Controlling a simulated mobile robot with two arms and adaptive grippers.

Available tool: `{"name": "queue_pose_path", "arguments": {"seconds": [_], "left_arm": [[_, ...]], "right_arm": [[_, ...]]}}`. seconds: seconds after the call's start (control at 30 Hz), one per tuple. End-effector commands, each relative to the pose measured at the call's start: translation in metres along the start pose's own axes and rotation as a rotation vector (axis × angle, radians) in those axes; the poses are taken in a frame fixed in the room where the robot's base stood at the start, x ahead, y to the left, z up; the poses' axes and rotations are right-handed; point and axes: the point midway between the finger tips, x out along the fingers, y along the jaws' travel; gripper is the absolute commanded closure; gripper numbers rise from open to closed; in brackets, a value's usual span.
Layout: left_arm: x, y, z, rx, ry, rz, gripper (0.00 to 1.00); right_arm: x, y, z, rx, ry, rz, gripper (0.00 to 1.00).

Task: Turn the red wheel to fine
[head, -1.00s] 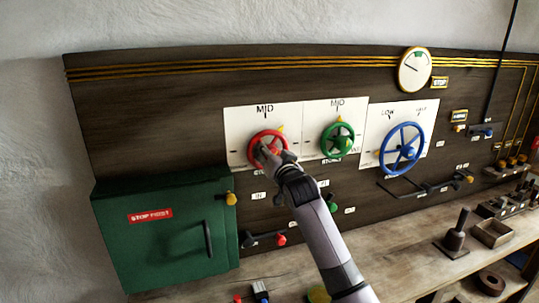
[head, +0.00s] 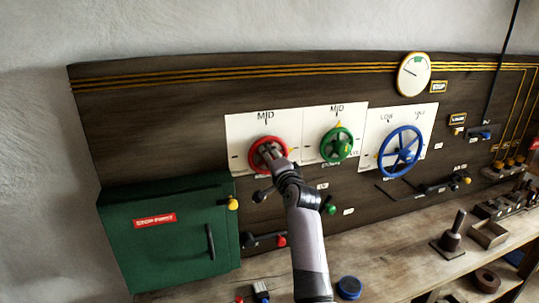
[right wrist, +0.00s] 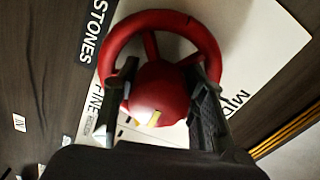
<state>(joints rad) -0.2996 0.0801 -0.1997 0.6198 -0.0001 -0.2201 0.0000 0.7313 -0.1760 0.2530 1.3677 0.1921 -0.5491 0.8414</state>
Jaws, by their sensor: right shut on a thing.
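The red wheel (head: 254,159) is on a white plate (head: 240,130) marked MID at the top, on the dark panel, left of the other wheels. My right gripper (head: 267,152) is at its hub and shut on it. In the right wrist view the red wheel (right wrist: 150,20) fills the upper middle, with a finger of my right gripper (right wrist: 160,95) on each side of the red hub. A yellow and white mark shows on the hub's near side. The plate's word FINE (right wrist: 97,100) shows left of the wheel, MID to the right. My left gripper is not in view.
A green wheel (head: 325,146) and a larger blue wheel (head: 383,163) are to the right. A green box (head: 165,250) labelled STOP FIRST stands lower left. A black-stemmed knob (head: 262,196) and a red-ended lever (head: 281,241) are below. A bench (head: 395,262) with tools runs underneath.

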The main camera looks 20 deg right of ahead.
Motion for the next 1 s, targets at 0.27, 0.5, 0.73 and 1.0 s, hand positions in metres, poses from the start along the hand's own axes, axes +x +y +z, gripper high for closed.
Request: {"name": "queue_pose_path", "arguments": {"seconds": [0.27, 0.5, 0.73, 1.0], "left_arm": [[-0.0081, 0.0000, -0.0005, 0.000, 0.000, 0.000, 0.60], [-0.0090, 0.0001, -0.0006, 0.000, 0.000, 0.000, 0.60], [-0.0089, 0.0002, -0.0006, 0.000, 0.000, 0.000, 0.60], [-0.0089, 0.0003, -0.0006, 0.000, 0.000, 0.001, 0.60]], "right_arm": [[0.0001, -0.0001, 0.0003, 0.100, -0.002, 0.002, 0.90], [0.0000, 0.0007, 0.0001, 0.126, -0.002, 0.001, 0.89], [0.0000, 0.0008, 0.0001, 0.127, -0.002, 0.001, 0.90], [0.0000, 0.0005, 0.0000, 0.125, -0.002, 0.001, 0.50]]}}
